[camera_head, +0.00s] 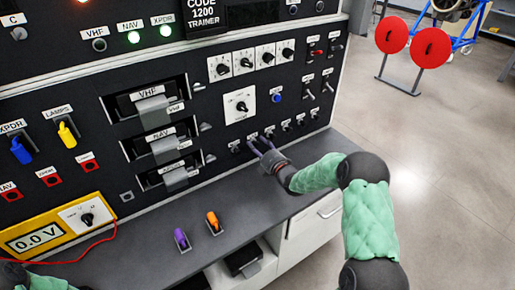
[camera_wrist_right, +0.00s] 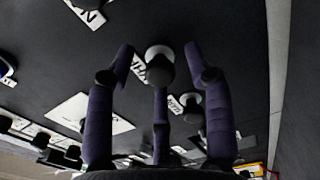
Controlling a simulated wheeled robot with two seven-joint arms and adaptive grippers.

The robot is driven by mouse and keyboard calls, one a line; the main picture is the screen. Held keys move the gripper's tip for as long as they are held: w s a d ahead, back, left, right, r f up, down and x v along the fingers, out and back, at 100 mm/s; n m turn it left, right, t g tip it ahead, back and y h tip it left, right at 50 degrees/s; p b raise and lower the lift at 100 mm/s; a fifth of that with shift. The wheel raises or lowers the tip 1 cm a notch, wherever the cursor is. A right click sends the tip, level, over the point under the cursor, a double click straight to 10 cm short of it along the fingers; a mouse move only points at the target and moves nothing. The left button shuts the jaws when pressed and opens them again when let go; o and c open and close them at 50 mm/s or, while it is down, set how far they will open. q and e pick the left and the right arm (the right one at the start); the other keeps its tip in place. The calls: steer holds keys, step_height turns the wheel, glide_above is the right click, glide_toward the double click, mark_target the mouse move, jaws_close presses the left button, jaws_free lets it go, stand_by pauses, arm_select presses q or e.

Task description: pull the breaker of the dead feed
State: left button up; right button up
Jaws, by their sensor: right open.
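A row of black round breaker knobs (camera_head: 286,126) with small white labels runs along the lower right of the black panel. My right gripper (camera_head: 262,149) is at the left part of this row, fingers toward the panel. In the right wrist view its purple fingers (camera_wrist_right: 160,75) are spread open around one round knob (camera_wrist_right: 159,58), with no clear contact. A partly covered label beside that knob is hard to read. A second knob (camera_wrist_right: 192,103) shows past the fingers. Among the feed lamps, VHF (camera_head: 99,44) is dark; NAV (camera_head: 134,38) and XPDR (camera_head: 166,31) glow. My left gripper is out of view.
A yellow meter (camera_head: 34,236) reads 0.0 V, with a red lead beside it. A purple clip (camera_head: 181,240) and an orange clip (camera_head: 214,222) stand on the grey desk. Pull-out units (camera_head: 152,108) with handles project left of my right gripper.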

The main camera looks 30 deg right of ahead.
jaws_close()
steer(key=shift+s, duration=0.6)
steer(key=shift+o, duration=0.8)
jaws_free()
steer(key=s+b, duration=0.1)
steer(key=s, duration=0.6)
steer(key=shift+d, duration=0.3)
